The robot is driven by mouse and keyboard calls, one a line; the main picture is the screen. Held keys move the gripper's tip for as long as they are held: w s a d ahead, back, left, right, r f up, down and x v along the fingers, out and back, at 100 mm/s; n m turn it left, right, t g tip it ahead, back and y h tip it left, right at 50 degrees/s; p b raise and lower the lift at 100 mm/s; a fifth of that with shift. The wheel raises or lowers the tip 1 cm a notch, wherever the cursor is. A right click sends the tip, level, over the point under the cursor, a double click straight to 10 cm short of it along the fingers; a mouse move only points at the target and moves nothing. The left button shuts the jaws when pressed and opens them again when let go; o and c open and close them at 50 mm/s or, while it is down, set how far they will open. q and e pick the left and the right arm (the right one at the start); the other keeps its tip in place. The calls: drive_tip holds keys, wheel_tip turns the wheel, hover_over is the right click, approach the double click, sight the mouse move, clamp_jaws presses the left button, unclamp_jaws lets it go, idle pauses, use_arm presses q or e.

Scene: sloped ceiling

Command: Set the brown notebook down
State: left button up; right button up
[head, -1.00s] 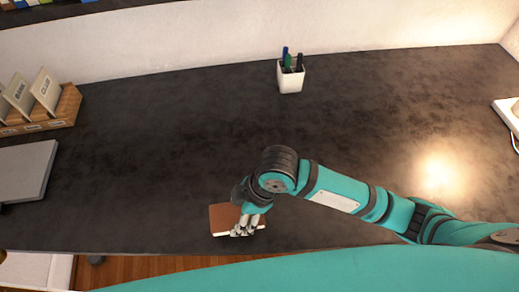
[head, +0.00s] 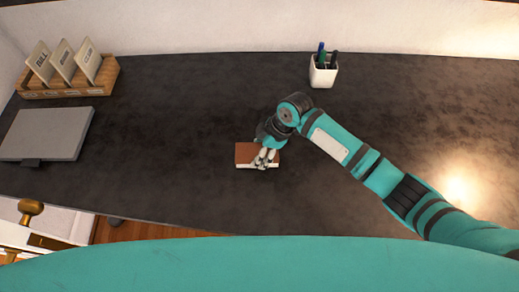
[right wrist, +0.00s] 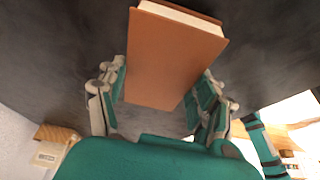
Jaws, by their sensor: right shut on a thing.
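The brown notebook (head: 245,152) with pale page edges is over the dark desk (head: 190,120), near its middle. My right gripper (head: 265,159) is shut on it. In the right wrist view the notebook (right wrist: 172,58) sits between the two fingers of my right gripper (right wrist: 160,92), with its cover facing the camera. I cannot tell whether the notebook touches the desk or hangs just above it. My left gripper is not in view.
A white pen cup (head: 323,74) stands at the back. A wooden card holder (head: 68,88) and a grey closed laptop-like slab (head: 45,133) are at the left. A drawer unit with a brass knob (head: 30,207) is at lower left. Desk around the notebook is clear.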

drive_tip(key=shift+f, duration=0.45)
drive_tip(key=shift+f, duration=0.1)
drive_tip(key=o, duration=1.3)
drive_tip(key=shift+r, duration=0.2)
drive_tip(key=b+v, duration=0.1)
drive_tip(key=v, duration=1)
drive_tip(key=shift+d+r, duration=0.25)
drive_tip(key=shift+r, duration=0.1)
